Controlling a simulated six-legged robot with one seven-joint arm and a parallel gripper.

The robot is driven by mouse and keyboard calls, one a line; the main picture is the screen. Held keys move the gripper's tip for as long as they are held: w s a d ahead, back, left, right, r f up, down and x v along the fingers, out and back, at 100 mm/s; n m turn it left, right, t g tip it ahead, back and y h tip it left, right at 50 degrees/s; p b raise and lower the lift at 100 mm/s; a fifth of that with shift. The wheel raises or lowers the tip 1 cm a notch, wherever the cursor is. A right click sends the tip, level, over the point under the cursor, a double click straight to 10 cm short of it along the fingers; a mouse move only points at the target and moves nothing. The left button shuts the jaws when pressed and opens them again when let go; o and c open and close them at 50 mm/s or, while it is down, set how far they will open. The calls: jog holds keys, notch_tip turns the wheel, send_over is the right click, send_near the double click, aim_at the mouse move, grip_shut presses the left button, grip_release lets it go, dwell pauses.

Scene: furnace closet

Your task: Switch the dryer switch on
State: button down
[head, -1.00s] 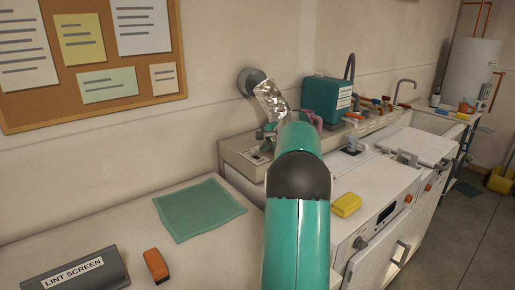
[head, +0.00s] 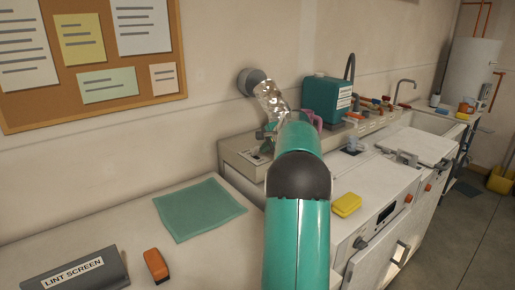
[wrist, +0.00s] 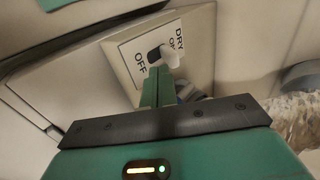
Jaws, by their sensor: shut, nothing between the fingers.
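The dryer switch is on a pale plate (wrist: 132,48) with "DRY" and "OFF" lettering in the wrist view; another word is partly covered. A dark slot (wrist: 155,54) and a pale lever-like piece (wrist: 169,53) show at its middle. My gripper (wrist: 160,72) is shut and empty, its green fingertips right at the pale piece. I cannot tell whether they touch it, and they hide part of the switch. In the head view, my green arm reaches to the beige back panel (head: 233,157), where a small labelled plate (head: 258,156) shows beside my gripper (head: 267,136).
A silver foil duct (head: 270,97) rises to the wall close behind my gripper. A teal jug (head: 327,98) stands on the back panel to the right. A yellow sponge (head: 346,205) lies on the white machine top. A green cloth (head: 200,208) lies at left.

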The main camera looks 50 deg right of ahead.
aim_at(257, 147)
jog(key=shift+w+d, duration=0.2)
jog(key=shift+w, duration=0.6)
jog(key=shift+w+d, duration=0.15)
jog(key=shift+w, duration=0.65)
jog(key=shift+s+a+f, duration=0.15)
jog(key=shift+s+f, duration=0.15)
jog(key=shift+s, duration=0.3)
jog(key=shift+w+r, duration=0.1)
jog(key=shift+r, duration=0.25)
notch_tip(257, 147, up, 7)
